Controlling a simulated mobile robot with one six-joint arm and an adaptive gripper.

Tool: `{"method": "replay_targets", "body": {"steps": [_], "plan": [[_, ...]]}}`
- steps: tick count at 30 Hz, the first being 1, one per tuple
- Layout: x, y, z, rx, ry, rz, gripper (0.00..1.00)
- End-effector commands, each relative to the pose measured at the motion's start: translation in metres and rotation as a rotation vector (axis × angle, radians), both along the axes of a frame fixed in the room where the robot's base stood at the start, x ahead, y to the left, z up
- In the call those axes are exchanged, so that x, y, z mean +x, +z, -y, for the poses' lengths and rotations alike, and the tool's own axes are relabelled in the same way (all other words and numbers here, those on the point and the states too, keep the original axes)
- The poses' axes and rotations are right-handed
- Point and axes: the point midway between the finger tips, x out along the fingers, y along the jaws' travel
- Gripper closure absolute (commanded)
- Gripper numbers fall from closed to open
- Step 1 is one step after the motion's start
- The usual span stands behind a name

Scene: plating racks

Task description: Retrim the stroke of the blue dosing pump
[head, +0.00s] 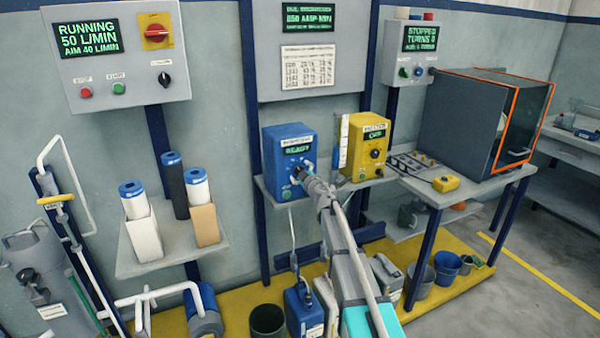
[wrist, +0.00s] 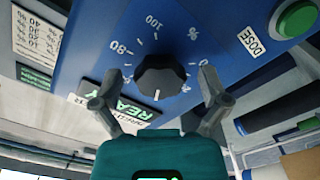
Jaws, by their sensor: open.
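The blue dosing pump (head: 275,165) stands on a grey shelf in the middle of the head view, its green display reading READY. In the wrist view its blue face (wrist: 215,30) fills the top, with a black stroke knob (wrist: 165,75) inside a white percent scale. A white pointer mark on the knob faces down in the picture; 80 and 100 are legible at upper left. A green button (wrist: 296,18) labelled DOSE is at upper right. My gripper (wrist: 160,76) is open, one finger either side of the knob; contact cannot be told. In the head view my gripper (head: 305,174) covers part of the pump's front.
A yellow pump (head: 364,150) stands close right on the same shelf, with a clear upright tube (head: 342,140) between. A grey cabinet (head: 462,120) is farther right on a bench. Canisters (head: 303,312) and buckets (head: 447,265) stand below. Filter cartridges (head: 174,185) are at left.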

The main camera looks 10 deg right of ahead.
Motion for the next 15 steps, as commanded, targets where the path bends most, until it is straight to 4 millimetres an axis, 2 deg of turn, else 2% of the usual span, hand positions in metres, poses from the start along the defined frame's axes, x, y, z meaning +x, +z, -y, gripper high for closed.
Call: {"method": "replay_targets", "body": {"steps": [2, 12, 15], "plan": [[-0.0001, 0.0, 0.0, 0.0, 0.0, 0.0, 0.09], [-0.0001, 0.0, -0.0001, 0.0, 0.0, 0.0, 0.72], [0.0001, 0.0, -0.0002, 0.0, 0.0, 0.0, 0.88]]}}
